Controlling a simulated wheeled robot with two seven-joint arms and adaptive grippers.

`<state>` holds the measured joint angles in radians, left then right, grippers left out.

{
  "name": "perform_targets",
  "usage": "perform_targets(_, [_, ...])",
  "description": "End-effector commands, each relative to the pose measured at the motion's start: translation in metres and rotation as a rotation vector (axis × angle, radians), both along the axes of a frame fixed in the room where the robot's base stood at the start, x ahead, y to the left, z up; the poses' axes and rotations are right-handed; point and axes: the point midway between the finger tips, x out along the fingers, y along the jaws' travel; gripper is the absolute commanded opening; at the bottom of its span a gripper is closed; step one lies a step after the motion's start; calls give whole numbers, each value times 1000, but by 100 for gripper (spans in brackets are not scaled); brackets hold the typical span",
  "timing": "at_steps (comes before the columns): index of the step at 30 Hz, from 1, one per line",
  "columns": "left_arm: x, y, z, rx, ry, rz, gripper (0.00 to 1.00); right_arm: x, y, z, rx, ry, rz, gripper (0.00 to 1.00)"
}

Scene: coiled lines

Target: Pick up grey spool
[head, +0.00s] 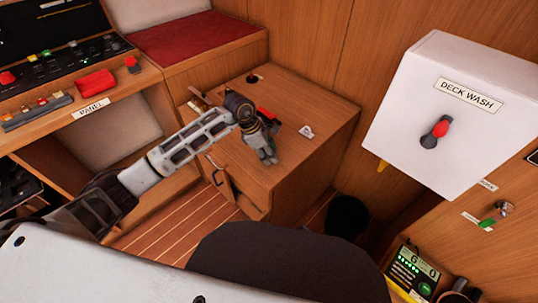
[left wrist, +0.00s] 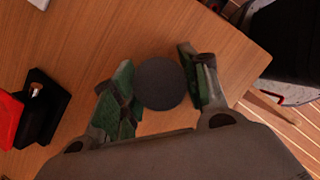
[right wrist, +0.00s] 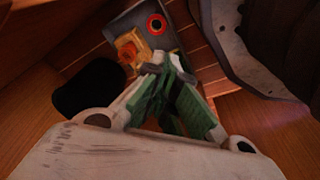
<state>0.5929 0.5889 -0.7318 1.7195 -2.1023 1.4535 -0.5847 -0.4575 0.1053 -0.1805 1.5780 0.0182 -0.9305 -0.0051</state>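The grey spool (left wrist: 160,83) shows in the left wrist view as a dark round disc between the fingers of my left gripper (left wrist: 163,88). Both fingers appear to touch its sides, and the gripper is partly closed around it. In the head view my left gripper (head: 266,154) points down at the wooden cabinet top (head: 310,107), and its fingers hide the spool there. Whether the spool rests on the top or is lifted, I cannot tell. My right gripper (right wrist: 168,75) is shut, with nothing visible between its fingertips. It is not clearly seen in the head view.
A red and black item (left wrist: 20,120) and a small white item (head: 306,131) lie near my left gripper. A white deck wash box (head: 440,110) hangs at the right. A black bin (head: 347,216) stands below the cabinet. The panel desk (head: 95,103) is at the left.

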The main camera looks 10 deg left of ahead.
Motion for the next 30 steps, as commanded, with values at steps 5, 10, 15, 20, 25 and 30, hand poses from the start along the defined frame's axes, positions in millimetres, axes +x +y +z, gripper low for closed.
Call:
perform_targets(5, [0, 0, 0, 0, -1, 0, 19, 0, 0, 0, 0, -1, 0, 0])
perform_targets(10, [0, 0, 0, 0, -1, 0, 19, 2, 1, 2, 1, -6, 0, 0])
perform_targets(15, [0, 0, 4, 0, -1, -1, 19, 4, 1, 4, 2, -11, 0, 0])
perform_targets(20, [1, 0, 16, 0, -2, 0, 19, 4, 1, 3, 2, -14, 0, 0])
perform_targets(25, [1, 0, 38, 0, -4, -1, 19, -1, -2, -6, 0, -11, -3, 0])
perform_targets(30, [1, 0, 64, 0, -3, 0, 19, -4, -4, -14, -2, -15, -4, 0])
